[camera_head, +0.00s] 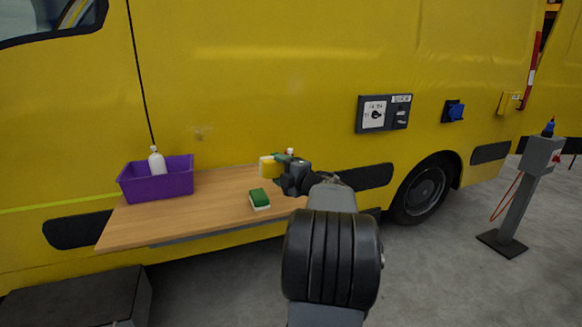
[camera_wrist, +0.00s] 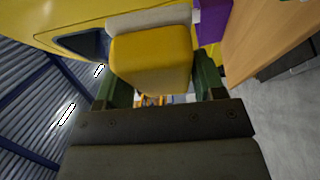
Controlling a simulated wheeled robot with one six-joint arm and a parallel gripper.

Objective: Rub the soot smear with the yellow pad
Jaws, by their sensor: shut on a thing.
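The yellow pad (camera_head: 266,167) is held in my gripper (camera_head: 276,168), above the right part of the wooden shelf. In the wrist view the yellow pad (camera_wrist: 150,62) sits between my gripper's two green fingers (camera_wrist: 160,75), with a pale grey-white layer on its far face. A faint, small brownish smear (camera_head: 200,134) is on the yellow van's side, above the shelf and left of the pad. The pad is apart from the smear.
The wooden shelf (camera_head: 140,221) juts from the van. On it are a purple bin (camera_head: 155,185) with a white bottle (camera_head: 157,163) and a green-and-white sponge (camera_head: 259,199). A bottle top (camera_head: 290,151) shows behind my gripper. A switch panel (camera_head: 384,113) is on the van to the right.

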